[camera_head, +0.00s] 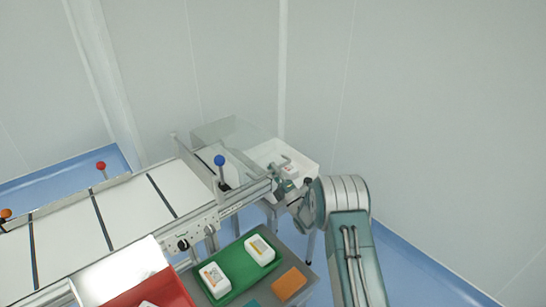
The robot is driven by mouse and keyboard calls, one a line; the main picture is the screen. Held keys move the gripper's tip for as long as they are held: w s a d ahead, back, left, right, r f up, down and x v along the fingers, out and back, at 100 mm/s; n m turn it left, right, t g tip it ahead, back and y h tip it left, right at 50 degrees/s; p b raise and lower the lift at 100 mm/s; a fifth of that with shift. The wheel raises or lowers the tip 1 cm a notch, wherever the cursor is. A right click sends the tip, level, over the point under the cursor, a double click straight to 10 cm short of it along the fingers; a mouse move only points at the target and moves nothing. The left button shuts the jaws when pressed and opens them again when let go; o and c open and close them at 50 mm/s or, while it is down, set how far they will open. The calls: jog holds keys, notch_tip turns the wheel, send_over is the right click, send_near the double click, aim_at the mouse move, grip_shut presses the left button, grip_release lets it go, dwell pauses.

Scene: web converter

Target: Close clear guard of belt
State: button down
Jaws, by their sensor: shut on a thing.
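The clear guard (232,132) is a see-through panel over the far right end of the conveyor belt (130,215). It looks tilted, and its exact angle is hard to tell. My gripper (279,171) is at the guard's right side, near the belt's end. It is shut on what looks like the guard's edge; the contact itself is small and partly hidden by the gripper.
A blue-knobbed post (219,161) rises near the guard. Below, a grey table holds a green tray (237,277) with white boxes, an orange block (289,284) and a red bin (165,292). The right-hand floor is clear.

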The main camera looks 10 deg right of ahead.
notch_tip(320, 180, down, 3)
jog(key=shift+r, duration=0.15)
jog(key=shift+f, duration=0.55)
jog(key=c, duration=0.7)
grip_release()
jog(key=shift+w, duration=0.1)
jog(key=shift+r, duration=0.2)
jog(key=v, duration=1.2)
